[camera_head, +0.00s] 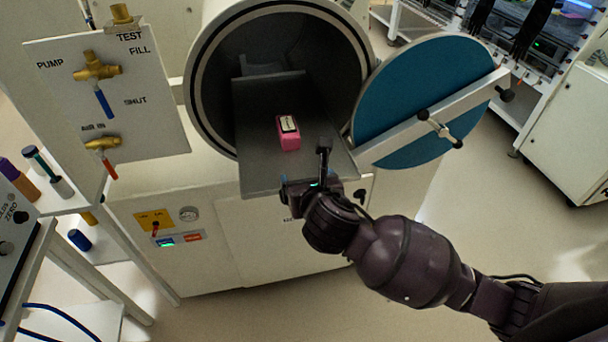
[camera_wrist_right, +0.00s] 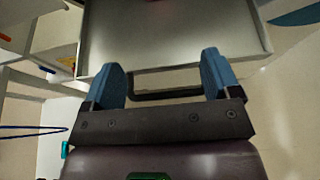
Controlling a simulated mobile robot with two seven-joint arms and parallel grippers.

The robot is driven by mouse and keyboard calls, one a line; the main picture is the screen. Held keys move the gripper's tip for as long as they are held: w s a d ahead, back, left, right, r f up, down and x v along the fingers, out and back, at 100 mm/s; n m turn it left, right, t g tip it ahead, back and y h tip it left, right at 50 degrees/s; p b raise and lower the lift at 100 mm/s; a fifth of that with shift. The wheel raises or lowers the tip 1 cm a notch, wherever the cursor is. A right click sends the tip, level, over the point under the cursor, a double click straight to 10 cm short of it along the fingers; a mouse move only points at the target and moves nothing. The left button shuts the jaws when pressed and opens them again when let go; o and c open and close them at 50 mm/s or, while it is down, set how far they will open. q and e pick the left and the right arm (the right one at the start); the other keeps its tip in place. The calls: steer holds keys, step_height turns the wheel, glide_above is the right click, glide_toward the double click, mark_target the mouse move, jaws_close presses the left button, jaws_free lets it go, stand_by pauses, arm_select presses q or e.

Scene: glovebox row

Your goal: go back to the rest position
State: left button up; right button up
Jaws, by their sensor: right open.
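My right gripper (camera_head: 310,184) is at the front edge of the grey sliding tray (camera_head: 262,172), with the arm coming in from the lower right. In the right wrist view its two blue fingers are spread apart, with an open gap between the fingertips (camera_wrist_right: 163,72). A dark handle bar (camera_wrist_right: 165,94) on the tray front crosses the view between the fingers; I cannot tell whether they touch it. The tray also shows beyond them in the wrist view (camera_wrist_right: 175,35). My left gripper is in neither view.
A pink block (camera_head: 289,141) with a pale label lies on the tray, which juts from the round chamber (camera_head: 222,55). The blue door (camera_head: 400,105) stands open at right. A valve panel (camera_head: 60,70) stands at left. Open floor (camera_head: 440,220) lies at right.

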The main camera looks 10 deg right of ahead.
steer(key=v, duration=0.7)
steer(key=s+d+f+m+g+y+b, duration=0.1)
steer(key=d+f+m, duration=0.2)
steer(key=f+m, duration=0.55)
steer(key=s+d+f+m+g+y+b, duration=0.1)
steer(key=s+d+f+m, duration=0.1)
steer(key=f+m, duration=0.65)
steer(key=s+d+f+m+h, duration=0.2)
steer(key=s+d+f+m, duration=0.7)
steer(key=m, duration=0.9)
steer(key=shift+s+d+f+b, duration=0.15)
steer(key=shift+s+d+b, duration=0.3)
steer(key=shift+d, duration=0.65)
